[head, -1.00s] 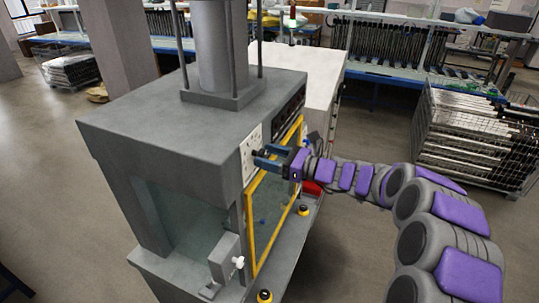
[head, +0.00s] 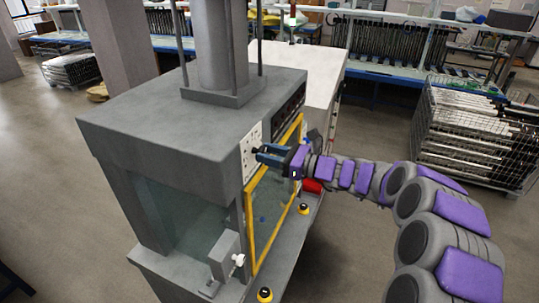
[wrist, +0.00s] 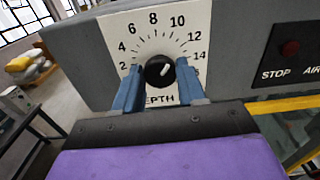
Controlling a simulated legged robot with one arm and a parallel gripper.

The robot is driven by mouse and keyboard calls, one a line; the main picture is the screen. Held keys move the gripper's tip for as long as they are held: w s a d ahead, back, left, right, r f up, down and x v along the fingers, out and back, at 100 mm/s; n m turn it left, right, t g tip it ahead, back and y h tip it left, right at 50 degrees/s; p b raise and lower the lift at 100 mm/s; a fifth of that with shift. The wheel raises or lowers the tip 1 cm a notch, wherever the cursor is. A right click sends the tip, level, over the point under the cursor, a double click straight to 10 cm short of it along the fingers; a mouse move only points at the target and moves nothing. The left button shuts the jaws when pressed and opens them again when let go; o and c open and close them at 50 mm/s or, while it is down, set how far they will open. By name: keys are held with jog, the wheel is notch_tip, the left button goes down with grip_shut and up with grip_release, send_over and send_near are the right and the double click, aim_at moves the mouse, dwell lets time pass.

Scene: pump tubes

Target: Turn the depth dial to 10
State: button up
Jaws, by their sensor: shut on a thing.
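The depth dial is a round black knob (wrist: 159,71) with a white pointer mark, on a white scale plate (wrist: 184,52) numbered 2 to 14 in the wrist view. The pointer leans up and to the right, roughly toward 12; the exact reading is hard to tell. My gripper (wrist: 158,82) has its two blue fingers on either side of the knob, shut on it. In the head view my gripper (head: 264,154) meets the scale plate (head: 251,151) on the grey machine's front, and the knob is mostly hidden by the fingers.
The grey machine (head: 190,117) has a yellow-framed guard (head: 250,221) below the dial. A red stop button (wrist: 290,48) sits on a black panel to the right in the wrist view. Yellow-and-black buttons (head: 265,295) stand on the front ledge. A wire crate (head: 466,136) stands at right.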

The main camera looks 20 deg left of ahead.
jog(key=shift+n+b, duration=0.6)
jog(key=shift+n, duration=0.1)
jog(key=o, duration=1)
jog(key=shift+w, duration=0.1)
jog(key=shift+o, duration=0.2)
jog(key=s+d+b, duration=0.1)
jog(key=d+b, duration=0.1)
jog(key=d, duration=1.5)
jog(key=shift+s+d, duration=0.15)
jog(key=shift+s, duration=0.05)
